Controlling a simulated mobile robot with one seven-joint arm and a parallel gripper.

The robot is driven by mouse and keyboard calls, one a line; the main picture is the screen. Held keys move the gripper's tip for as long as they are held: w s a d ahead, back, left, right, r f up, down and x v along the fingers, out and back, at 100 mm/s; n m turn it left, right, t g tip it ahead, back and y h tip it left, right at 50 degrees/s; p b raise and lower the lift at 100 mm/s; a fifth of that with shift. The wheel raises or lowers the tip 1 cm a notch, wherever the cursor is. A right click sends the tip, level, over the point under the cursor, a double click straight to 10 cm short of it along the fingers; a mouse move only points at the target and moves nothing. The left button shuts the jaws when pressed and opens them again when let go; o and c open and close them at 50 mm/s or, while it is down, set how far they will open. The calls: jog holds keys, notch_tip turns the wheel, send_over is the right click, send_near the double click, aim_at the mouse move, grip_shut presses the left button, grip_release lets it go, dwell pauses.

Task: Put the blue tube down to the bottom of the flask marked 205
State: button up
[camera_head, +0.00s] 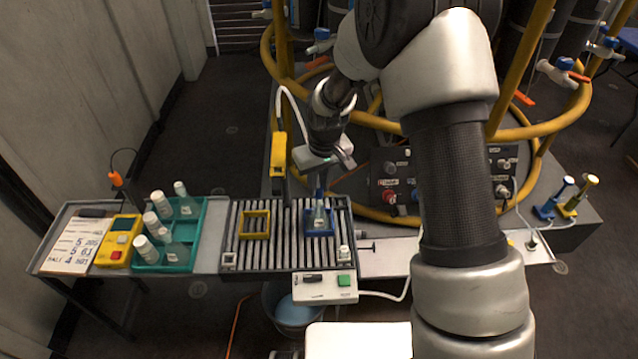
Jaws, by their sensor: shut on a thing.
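My gripper (322,172) points down over the rack of rollers and is shut on the blue tube (319,189). The tube hangs upright, and its lower end is at or inside the neck of a clear flask (319,217). I cannot tell how deep it reaches. The flask stands in a blue square frame (308,229) on the roller bed. It has a small pale label, too small to read, so I cannot confirm 205.
A teal tray (197,262) with several white-capped bottles stands left of the roller bed (275,262). An empty yellow frame (254,224) sits on the rollers. A yellow post (278,153) stands behind. A white control box (325,287) is in front.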

jog(key=shift+f, duration=0.15)
jog(key=shift+f+b, duration=0.2)
jog(key=shift+b, duration=0.1)
dwell(0.3)
jog(key=o, duration=1.6)
jog(key=shift+r+p, duration=1.95)
jog(key=shift+r, duration=1.1)
